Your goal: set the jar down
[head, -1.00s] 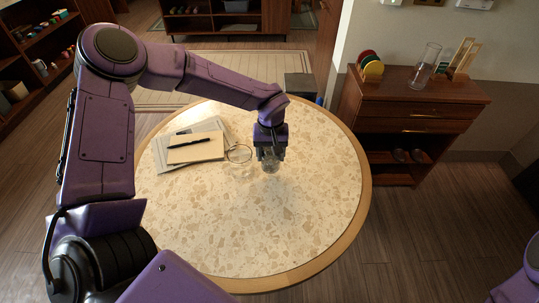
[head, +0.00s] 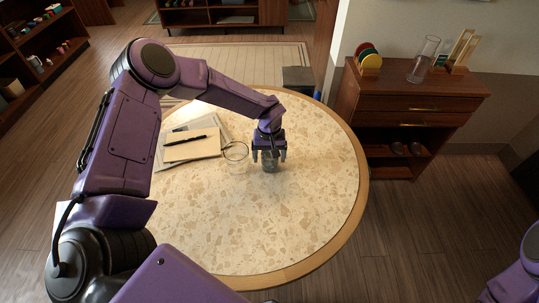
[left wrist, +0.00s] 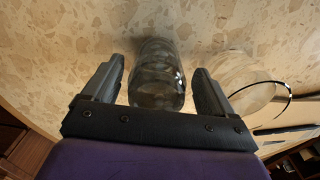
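The clear glass jar (head: 270,162) stands upright on the speckled round table (head: 275,220), right of the table's middle-back. My left gripper (head: 270,154) is over it from above, with one finger on each side. In the left wrist view the jar (left wrist: 157,75) lies between the two fingers (left wrist: 157,90), with a narrow gap showing on both sides, so the gripper is open around it. My right gripper is not in view; only a purple part of my right arm shows at the lower right.
A second clear glass vessel (head: 236,160) stands just left of the jar, close to the left finger. Beyond it lie papers and a notebook (head: 192,146) with a black pen (head: 185,142). The table's front and right are clear. A wooden cabinet (head: 410,110) stands at right.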

